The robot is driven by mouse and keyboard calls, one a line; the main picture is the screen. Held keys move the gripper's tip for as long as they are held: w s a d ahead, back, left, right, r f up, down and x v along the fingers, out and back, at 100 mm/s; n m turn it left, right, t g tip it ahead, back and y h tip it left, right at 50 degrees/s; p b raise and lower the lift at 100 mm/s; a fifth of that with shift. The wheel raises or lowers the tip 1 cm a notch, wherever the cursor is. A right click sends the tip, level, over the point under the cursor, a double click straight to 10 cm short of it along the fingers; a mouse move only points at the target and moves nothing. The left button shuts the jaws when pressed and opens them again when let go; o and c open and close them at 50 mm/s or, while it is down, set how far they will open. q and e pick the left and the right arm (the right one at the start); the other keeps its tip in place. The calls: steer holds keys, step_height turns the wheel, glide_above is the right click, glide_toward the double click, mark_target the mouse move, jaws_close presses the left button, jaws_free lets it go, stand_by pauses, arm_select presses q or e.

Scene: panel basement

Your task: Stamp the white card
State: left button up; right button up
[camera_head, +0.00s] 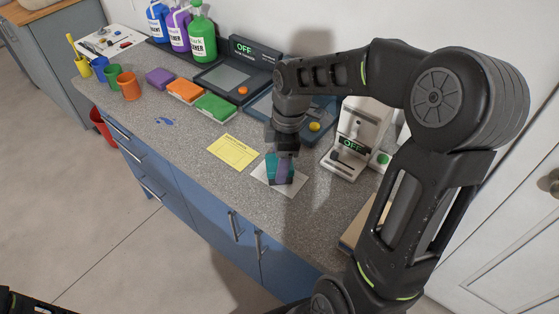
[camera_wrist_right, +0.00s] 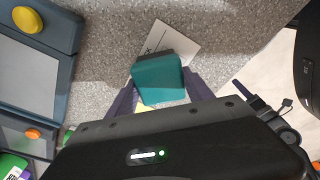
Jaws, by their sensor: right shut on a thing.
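The white card (camera_head: 291,188) lies flat on the grey speckled counter. In the right wrist view the white card (camera_wrist_right: 177,38) sticks out past the stamp with a dark mark near its edge. My right gripper (camera_head: 283,172) is shut on a teal stamp (camera_head: 272,166), directly over the card. The teal stamp also shows in the right wrist view (camera_wrist_right: 158,80), between the two purple fingers. The stamp hides part of the card; I cannot tell whether its underside touches the card. A small part of my left arm shows at the lower left corner; its gripper is out of view.
A yellow note (camera_head: 234,151) lies left of the card. Purple (camera_head: 160,77), orange (camera_head: 185,91) and green (camera_head: 215,107) pads, coloured cups and bottles stand further left. The counter's front edge is close to the card.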

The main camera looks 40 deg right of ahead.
stand_by(0.5)
steer(key=shift+r+p, duration=2.75)
steer(key=shift+r, duration=0.8)
